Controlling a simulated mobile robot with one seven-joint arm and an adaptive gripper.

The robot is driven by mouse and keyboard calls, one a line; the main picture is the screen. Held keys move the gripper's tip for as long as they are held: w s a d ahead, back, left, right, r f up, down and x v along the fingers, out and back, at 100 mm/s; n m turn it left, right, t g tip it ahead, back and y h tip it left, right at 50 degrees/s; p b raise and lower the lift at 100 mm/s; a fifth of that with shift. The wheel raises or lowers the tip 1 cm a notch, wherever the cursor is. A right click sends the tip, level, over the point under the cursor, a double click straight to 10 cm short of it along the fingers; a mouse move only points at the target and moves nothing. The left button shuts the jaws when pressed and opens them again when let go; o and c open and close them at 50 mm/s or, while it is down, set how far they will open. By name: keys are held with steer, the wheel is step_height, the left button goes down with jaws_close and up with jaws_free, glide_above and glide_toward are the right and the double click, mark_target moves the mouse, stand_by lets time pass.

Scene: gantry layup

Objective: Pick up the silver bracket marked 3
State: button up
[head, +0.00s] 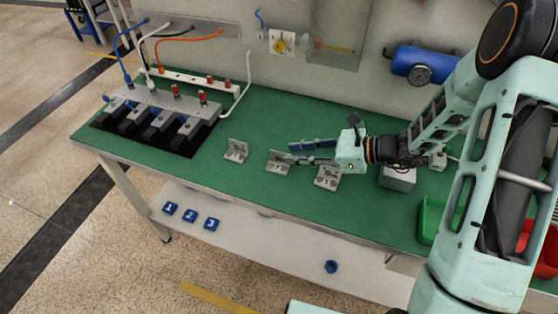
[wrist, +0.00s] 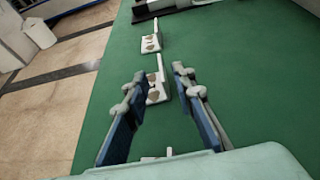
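Three silver brackets stand in a row on the green bench top. In the head view they are the left bracket (head: 236,150), the middle bracket (head: 278,162) and the right bracket (head: 327,177). Their marks are too small to read, so I cannot tell which one is 3. My gripper (head: 291,153) is open and empty, above the bench by the middle bracket, with its body over the right bracket. In the wrist view the middle bracket (wrist: 157,87) shows between my fingertips (wrist: 158,76), the left bracket (wrist: 150,41) lies beyond, and the right bracket (wrist: 157,157) is mostly hidden.
A fixture with dark clamps (head: 158,118) stands at the bench's left end. A grey block (head: 397,178), a green bin (head: 433,215) and a red bin (head: 541,240) are to the right. Blue tiles numbered 1, 2, 3 (head: 190,215) lie on the lower shelf. The bench front is clear.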

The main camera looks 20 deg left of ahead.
mark_target(282, 153)
steer(key=x, duration=0.3)
steer(key=shift+w+a, duration=0.1)
steer(key=shift+a, duration=0.2)
jaws_close()
